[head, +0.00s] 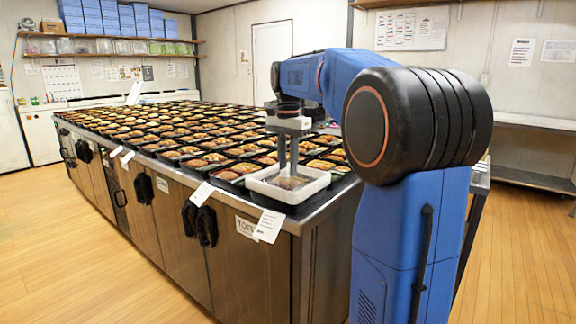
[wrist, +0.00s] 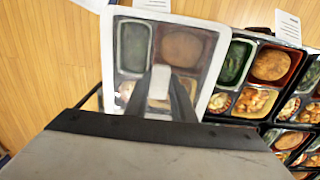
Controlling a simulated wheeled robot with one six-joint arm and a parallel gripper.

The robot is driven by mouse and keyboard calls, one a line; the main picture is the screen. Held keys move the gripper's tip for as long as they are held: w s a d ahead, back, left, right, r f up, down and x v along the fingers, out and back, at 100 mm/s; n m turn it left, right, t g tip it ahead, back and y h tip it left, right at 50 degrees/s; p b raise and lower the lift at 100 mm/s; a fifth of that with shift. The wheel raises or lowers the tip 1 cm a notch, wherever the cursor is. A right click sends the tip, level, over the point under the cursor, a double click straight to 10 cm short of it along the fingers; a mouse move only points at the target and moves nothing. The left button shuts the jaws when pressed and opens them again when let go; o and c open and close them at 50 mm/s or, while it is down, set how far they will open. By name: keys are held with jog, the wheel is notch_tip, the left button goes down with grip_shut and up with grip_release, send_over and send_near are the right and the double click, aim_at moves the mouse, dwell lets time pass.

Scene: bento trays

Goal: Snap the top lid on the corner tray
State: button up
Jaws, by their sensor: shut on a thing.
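The top lid (head: 262,190) has a white rim and a clear middle. It lies over the corner tray at the near corner of the counter. In the wrist view the lid (wrist: 216,62) covers the corner tray (wrist: 181,48), whose dark compartments and food show hazily through it. My gripper (head: 287,172) points down at the lid's middle and is shut on it. In the wrist view its fingertips (wrist: 160,84) meet near the lid's centre. The lid looks roughly lined up with the tray. I cannot tell whether its rim is pressed down all round.
Rows of open bento trays (head: 185,152) fill the steel counter (head: 262,275). One filled tray (wrist: 258,75) stands close to the right of the lid in the wrist view. Paper slips (head: 270,226) hang over the counter edge. The wooden floor (head: 75,240) in front is clear.

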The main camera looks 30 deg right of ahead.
jog(key=shift+f, duration=1.1)
dwell(0.4)
jog(key=o, duration=1.6)
jog(key=shift+r, duration=4)
